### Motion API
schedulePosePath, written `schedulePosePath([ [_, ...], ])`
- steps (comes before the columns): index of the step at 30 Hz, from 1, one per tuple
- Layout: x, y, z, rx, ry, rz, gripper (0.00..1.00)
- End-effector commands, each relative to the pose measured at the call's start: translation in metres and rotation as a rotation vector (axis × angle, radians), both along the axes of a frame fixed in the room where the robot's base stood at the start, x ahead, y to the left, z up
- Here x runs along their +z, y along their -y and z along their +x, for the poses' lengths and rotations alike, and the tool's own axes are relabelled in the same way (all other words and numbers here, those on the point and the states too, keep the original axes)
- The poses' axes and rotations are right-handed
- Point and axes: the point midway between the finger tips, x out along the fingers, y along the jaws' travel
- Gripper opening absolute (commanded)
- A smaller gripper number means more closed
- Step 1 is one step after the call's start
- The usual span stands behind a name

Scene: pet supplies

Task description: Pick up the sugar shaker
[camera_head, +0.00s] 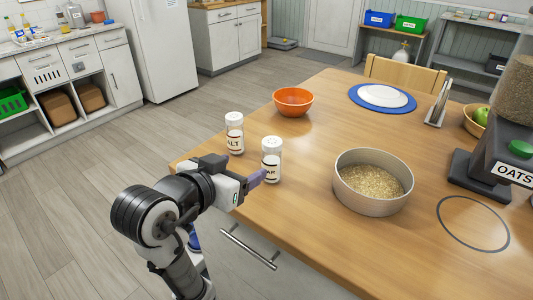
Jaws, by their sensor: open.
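The sugar shaker (271,158) is a clear jar with a white perforated top and white contents. It stands upright near the table's left edge, its label partly hidden and reading "AR". A similar salt shaker (235,134), its visible letters "ALT", stands upright just behind and left of it. My gripper (241,169) is open and empty at the table's edge, in front and left of the sugar shaker. One purple-grey fingertip overlaps the sugar shaker's lower left in the picture; the other is near the salt shaker's base. I cannot tell whether either finger touches.
On the wooden table (330,225), a round metal pan of oats (372,200) stands right of the sugar shaker. An orange bowl (293,101) is behind. An oats dispenser (500,165) stands at right. The table between the shakers and pan is clear.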

Motion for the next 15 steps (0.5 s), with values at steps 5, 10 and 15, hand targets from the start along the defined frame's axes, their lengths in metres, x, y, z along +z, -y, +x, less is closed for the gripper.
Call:
schedulePosePath([
  [5,-0.006,0.008,-0.002,-0.038,-0.04,0.024,0.7],
  [10,-0.007,0.013,0.008,-0.041,-0.043,0.017,0.7],
  [15,-0.013,0.019,0.017,-0.037,-0.042,0.021,0.7],
])
